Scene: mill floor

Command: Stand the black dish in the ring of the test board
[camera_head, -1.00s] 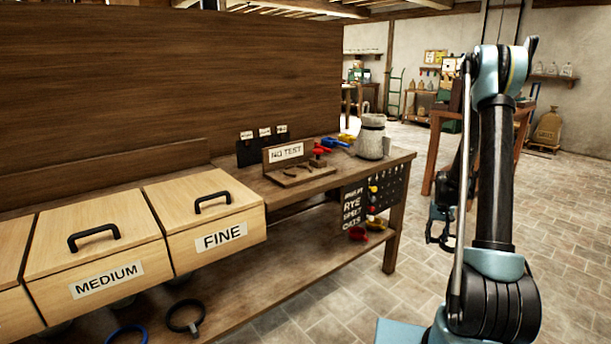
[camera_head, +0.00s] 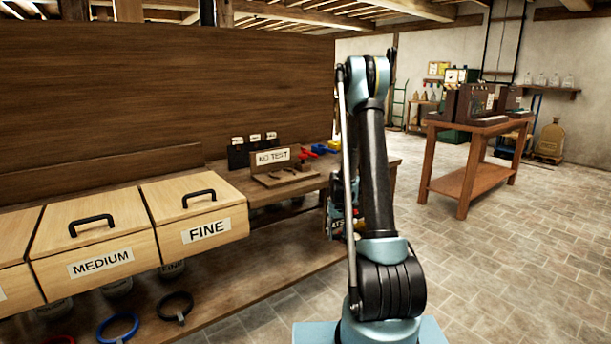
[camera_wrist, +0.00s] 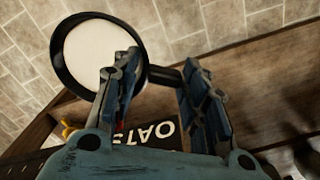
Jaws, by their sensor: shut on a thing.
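The black dish (camera_wrist: 61,74) is round, with a black rim, a pale white inside and a short black handle. My gripper (camera_wrist: 160,76) is shut on that handle, and the dish sticks out to the left of the fingers in the wrist view. In the head view my gripper (camera_head: 337,222) is low, near the right end of the bench, and I cannot make out the dish there. The test board (camera_head: 284,180) lies on the bench, left of my arm, with a NO TEST sign at its back. Its ring is too small to tell clearly.
The bench (camera_head: 262,193) carries wooden bins marked FINE (camera_head: 195,213) and MEDIUM (camera_head: 95,238) at left. Red, blue and yellow things lie behind the board. A board marked OATS (camera_wrist: 150,131) is below my gripper. Open tiled floor lies right, with a wooden table (camera_head: 468,180) beyond.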

